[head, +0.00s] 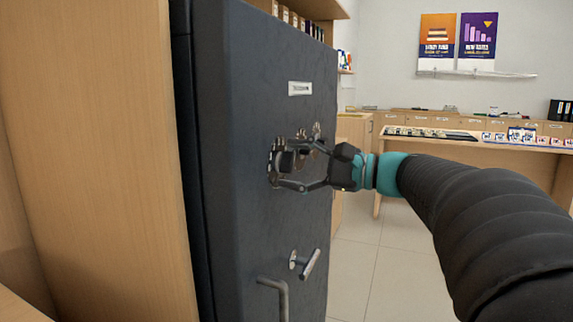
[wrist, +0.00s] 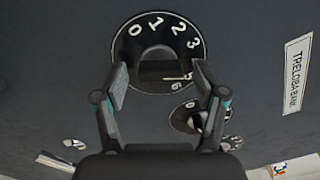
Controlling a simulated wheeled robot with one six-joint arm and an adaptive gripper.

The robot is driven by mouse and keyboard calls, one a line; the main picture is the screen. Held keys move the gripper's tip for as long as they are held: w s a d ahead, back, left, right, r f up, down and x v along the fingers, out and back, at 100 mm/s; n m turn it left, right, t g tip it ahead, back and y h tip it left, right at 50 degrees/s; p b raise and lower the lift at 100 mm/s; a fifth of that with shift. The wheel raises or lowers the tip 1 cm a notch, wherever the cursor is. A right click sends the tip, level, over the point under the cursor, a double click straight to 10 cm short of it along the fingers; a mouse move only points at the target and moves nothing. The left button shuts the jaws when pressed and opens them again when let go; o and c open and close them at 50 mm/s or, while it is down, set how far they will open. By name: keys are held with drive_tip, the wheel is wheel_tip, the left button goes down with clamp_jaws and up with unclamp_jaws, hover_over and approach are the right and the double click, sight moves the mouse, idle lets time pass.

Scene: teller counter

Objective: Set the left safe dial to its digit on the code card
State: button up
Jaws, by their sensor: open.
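The left safe dial (head: 273,165) is the nearest of a row of dials on the dark safe door (head: 240,120). In the wrist view, the dial (wrist: 150,22) is a black disc with white digits; 0, 1, 2 and 3 are legible along the top. Its dark central knob (wrist: 158,54) lies between my fingers. My gripper (head: 285,167) is open around the knob, with one finger on each side; it also shows in the wrist view (wrist: 160,75). I cannot tell whether the fingers touch the knob. The lower dial is partly hidden. I cannot identify a code card.
Another dial (wrist: 184,117) sits close beside my right finger in the wrist view. A white nameplate (head: 300,88) is above the dials. A lever (head: 308,264) and a bar handle (head: 282,295) stick out below. A wooden counter (head: 480,148) stands behind at right.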

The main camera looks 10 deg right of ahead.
drive_tip(key=shift+d, duration=0.1)
drive_tip(key=v, duration=1.1)
drive_tip(key=shift+s+d, duration=0.25)
drive_tip(key=shift+d, duration=0.05)
drive_tip(key=s+f+n+g+h, duration=0.15)
drive_tip(key=f+h, duration=0.35)
drive_tip(key=f, duration=0.6)
drive_tip(key=s+f+g+h, duration=0.2)
drive_tip(key=f+g+h, duration=0.15)
drive_tip(key=f, duration=0.65)
drive_tip(key=s+a+f+n+g+h, duration=0.1)
drive_tip(key=s+a+f+n+h, duration=0.2)
drive_tip(key=s+f+n+h, duration=0.45)
drive_tip(key=s+a+n+t+y, duration=0.1)
drive_tip(key=s+a+n, duration=0.3)
drive_tip(key=a, duration=0.3)
drive_tip(key=shift+s, duration=0.85)
